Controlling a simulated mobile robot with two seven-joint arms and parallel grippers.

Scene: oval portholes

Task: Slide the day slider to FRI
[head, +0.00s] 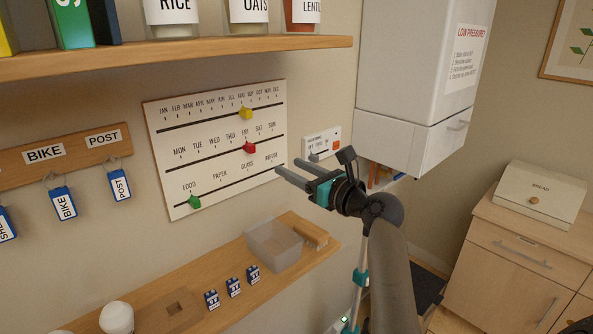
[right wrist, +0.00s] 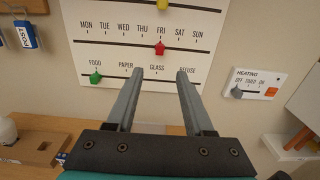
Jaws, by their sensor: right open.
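The white slider board (head: 160,140) hangs on the wall, with month, day and waste rows. The red day slider (head: 249,147) sits on the middle track below the FRI label. In the right wrist view the red slider (right wrist: 160,49) is also directly under FRI. My right gripper (head: 287,168) is open and empty near the board's lower right edge, apart from the red slider. In its wrist view the two fingers (right wrist: 160,74) point at the board, with the red slider above and between the fingertips. My left gripper is not in view.
The yellow slider (head: 245,113) is on the month row and the green slider (head: 194,202) is under FOOD. A heating panel (head: 321,143) is right of the board. A shelf (head: 180,58) with jars is above; a ledge (head: 200,290) with a clear bin is below.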

